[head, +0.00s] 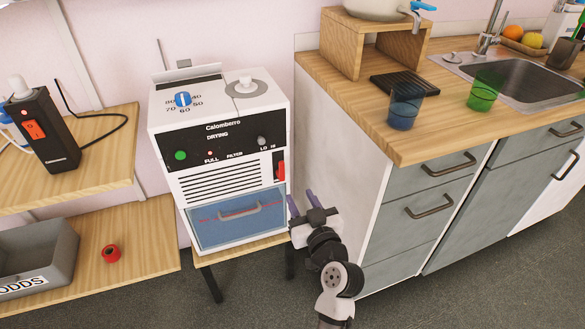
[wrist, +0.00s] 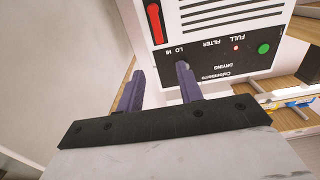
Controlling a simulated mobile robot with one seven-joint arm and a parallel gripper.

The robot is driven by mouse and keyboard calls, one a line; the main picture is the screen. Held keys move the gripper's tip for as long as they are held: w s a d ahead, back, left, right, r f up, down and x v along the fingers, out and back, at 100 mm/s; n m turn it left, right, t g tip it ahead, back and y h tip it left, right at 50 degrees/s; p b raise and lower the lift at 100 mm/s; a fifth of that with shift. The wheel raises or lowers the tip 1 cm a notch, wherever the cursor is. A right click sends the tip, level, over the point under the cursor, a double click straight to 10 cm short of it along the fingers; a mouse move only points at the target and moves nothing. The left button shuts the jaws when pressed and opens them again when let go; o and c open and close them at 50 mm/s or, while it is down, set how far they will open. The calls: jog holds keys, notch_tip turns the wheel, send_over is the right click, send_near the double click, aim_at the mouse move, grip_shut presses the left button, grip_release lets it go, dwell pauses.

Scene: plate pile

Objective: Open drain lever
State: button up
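The drying machine (head: 225,130) is a white box with a black control panel. A red lever (head: 281,170), taken to be the drain lever, stands upright at the right edge of its front, below the LO/HI knob (head: 262,141). My gripper (head: 302,201) is below and to the right of the lever, by the machine's lower right edge. Its two purple fingers are apart with nothing between them. In the wrist view the machine appears upside down, with the red lever (wrist: 155,22) beyond the fingers (wrist: 160,72). Lever and fingers do not appear to touch.
A blue translucent drawer (head: 238,217) is at the machine's bottom front. The grey kitchen cabinet (head: 410,220) stands close on the right, leaving a narrow gap beside the machine. Wooden shelves (head: 135,235) are on the left. The floor in front is clear.

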aim_at(282, 164)
jog(key=p+x, duration=0.2)
jog(key=x, duration=1)
jog(key=shift+w+a+p, duration=0.1)
jog(key=shift+w+p, duration=0.2)
jog(key=shift+c, duration=0.5)
grip_shut()
